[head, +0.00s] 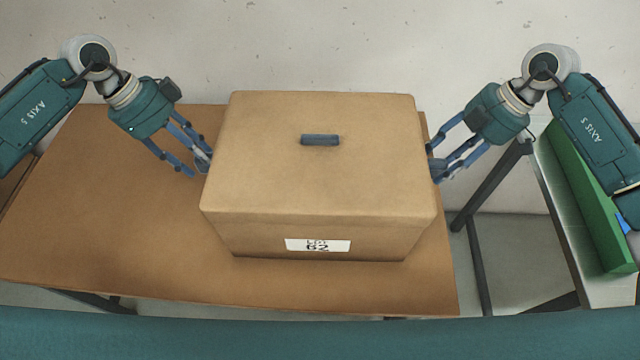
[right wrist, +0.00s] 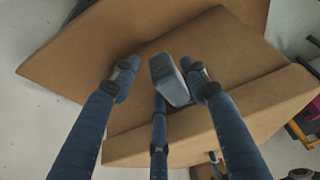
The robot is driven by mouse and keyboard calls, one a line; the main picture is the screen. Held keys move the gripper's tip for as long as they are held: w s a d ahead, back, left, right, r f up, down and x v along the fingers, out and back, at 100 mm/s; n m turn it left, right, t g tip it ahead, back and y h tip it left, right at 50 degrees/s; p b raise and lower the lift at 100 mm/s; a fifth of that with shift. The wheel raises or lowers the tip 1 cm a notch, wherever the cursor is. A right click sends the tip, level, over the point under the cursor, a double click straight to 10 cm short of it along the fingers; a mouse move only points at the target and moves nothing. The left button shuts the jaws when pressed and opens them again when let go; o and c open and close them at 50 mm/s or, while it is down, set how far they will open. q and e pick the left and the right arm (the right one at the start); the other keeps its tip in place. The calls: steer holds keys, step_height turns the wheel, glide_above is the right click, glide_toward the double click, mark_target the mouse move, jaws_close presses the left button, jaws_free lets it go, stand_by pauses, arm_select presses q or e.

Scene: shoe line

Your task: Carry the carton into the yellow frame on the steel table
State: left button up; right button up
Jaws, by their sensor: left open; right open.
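The carton (head: 320,180) is a large closed brown box with a dark handle piece on top and a "LOT 62" label in front. It stands upright on a brown table. My left gripper (head: 199,166) is open at the carton's left side. My right gripper (head: 436,168) is open at its right side. Contact cannot be told for either. In the right wrist view, the open fingers spread over the carton (right wrist: 250,105). The steel table (head: 583,238) stands at the right, partly shown. The yellow frame cannot be made out in the head view.
The brown table (head: 110,230) has bare room left of the carton. A long green block (head: 585,195) lies on the steel table, partly behind my right arm. A floor gap with dark legs separates the tables. A pale wall (head: 320,45) rises behind.

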arm_select(q)
steer(key=shift+d+f, duration=0.2)
steer(key=shift+f, duration=0.3)
arm_select(e)
steer(key=shift+a+f, duration=0.2)
steer(key=shift+f, duration=0.3)
arm_select(q)
steer(key=c, duration=1.1)
arm_select(e)
steer(key=c, duration=1.1)
arm_select(q)
jaws_close()
arm_select(e)
jaws_close()
arm_select(q)
steer(key=shift+r, duration=0.1)
arm_select(e)
steer(key=shift+r, duration=0.1)
